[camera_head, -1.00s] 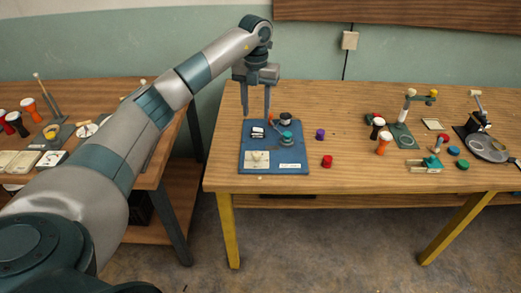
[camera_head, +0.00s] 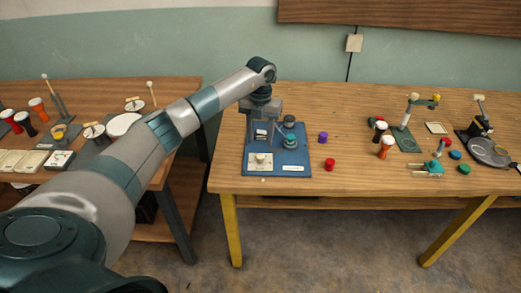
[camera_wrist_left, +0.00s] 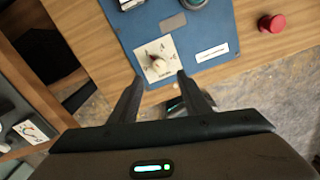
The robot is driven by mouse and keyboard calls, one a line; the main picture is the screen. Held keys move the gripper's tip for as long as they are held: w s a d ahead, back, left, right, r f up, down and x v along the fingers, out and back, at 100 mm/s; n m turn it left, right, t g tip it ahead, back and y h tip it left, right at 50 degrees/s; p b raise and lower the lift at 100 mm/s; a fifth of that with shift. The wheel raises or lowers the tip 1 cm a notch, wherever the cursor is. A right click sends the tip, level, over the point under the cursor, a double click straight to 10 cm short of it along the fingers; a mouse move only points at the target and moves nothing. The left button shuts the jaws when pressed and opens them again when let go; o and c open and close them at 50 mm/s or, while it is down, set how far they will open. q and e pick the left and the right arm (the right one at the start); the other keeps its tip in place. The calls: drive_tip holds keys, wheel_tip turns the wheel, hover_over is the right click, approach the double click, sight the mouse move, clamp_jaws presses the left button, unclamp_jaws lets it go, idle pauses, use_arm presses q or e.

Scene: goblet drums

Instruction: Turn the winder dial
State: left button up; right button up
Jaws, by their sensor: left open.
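My right gripper is not in view.
On the board are a black-and-white switch (camera_head: 261,133) and a teal round part (camera_head: 291,141). A purple cap (camera_head: 323,137) and a red cap (camera_head: 330,165) stand to its right. Goblet drums and stands fill the table's right side. The front middle of the table is clear.

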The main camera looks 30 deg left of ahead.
sight(260, 155)
use_arm(q)
wheel_tip(260, 155, down, 8)
drive_tip(key=shift+r+p, duration=0.2)
drive_tip(key=shift+p, duration=0.55)
drive_tip(key=shift+c, duration=0.3)
drive_tip(key=c, duration=1)
